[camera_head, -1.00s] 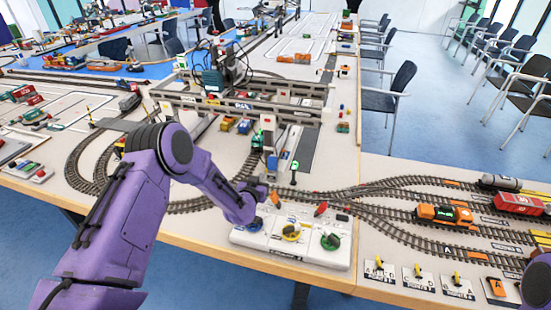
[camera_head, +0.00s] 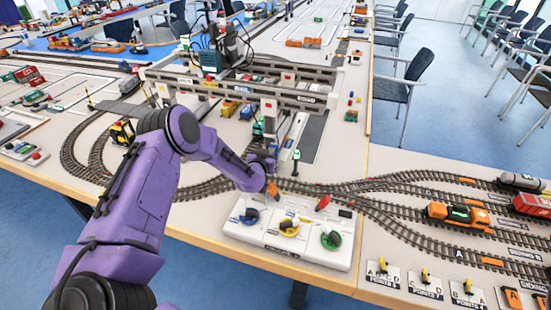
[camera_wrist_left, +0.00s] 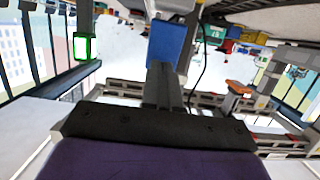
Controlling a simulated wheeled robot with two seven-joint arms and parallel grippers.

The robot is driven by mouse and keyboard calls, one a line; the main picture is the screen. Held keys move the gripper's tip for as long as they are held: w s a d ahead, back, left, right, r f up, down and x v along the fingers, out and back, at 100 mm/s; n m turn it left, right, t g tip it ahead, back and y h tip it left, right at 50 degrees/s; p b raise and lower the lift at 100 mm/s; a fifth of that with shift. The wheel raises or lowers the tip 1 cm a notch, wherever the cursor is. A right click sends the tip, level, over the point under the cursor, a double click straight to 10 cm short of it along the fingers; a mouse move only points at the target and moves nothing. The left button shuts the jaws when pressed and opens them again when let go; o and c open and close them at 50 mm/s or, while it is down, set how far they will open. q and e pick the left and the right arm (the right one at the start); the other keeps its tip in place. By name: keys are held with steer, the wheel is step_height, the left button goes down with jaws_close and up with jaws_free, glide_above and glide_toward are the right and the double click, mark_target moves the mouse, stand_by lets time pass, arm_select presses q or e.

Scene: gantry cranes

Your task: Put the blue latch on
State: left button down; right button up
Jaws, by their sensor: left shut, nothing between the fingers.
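A blue round control (camera_head: 249,216), the only blue one on the white panel (camera_head: 268,243), sits at the panel's left end. Its setting is too small to tell. My left gripper (camera_head: 265,167) is behind the panel's left part, above and right of the blue control and apart from it. It is shut and empty; its tips are hard to make out in the head view. In the left wrist view its grey fingers (camera_wrist_left: 161,86) are together, with a blue surface (camera_wrist_left: 167,42) at their far end that I cannot identify. My right gripper is out of view.
The panel also carries a yellow control (camera_head: 290,228), a green control (camera_head: 331,240), an orange lever (camera_head: 273,190) close to my gripper and a red lever (camera_head: 323,203). Tracks and a gantry crane (camera_head: 290,90) stand behind. The table's front edge is close to the panel.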

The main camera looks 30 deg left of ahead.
arm_select(q)
steer(key=shift+w+a, duration=0.2)
steer(key=shift+w, duration=0.35)
steer(key=w+b, duration=0.1)
steer(key=b, duration=0.1)
steer(key=w+b, duration=0.1)
steer(key=shift+w+a+b, duration=0.2)
steer(key=shift+a+b, duration=0.05)
steer(key=shift+b, duration=0.1)
steer(key=shift+w+r, duration=0.2)
steer(key=shift+r, duration=0.1)
steer(key=shift+s+r, duration=0.1)
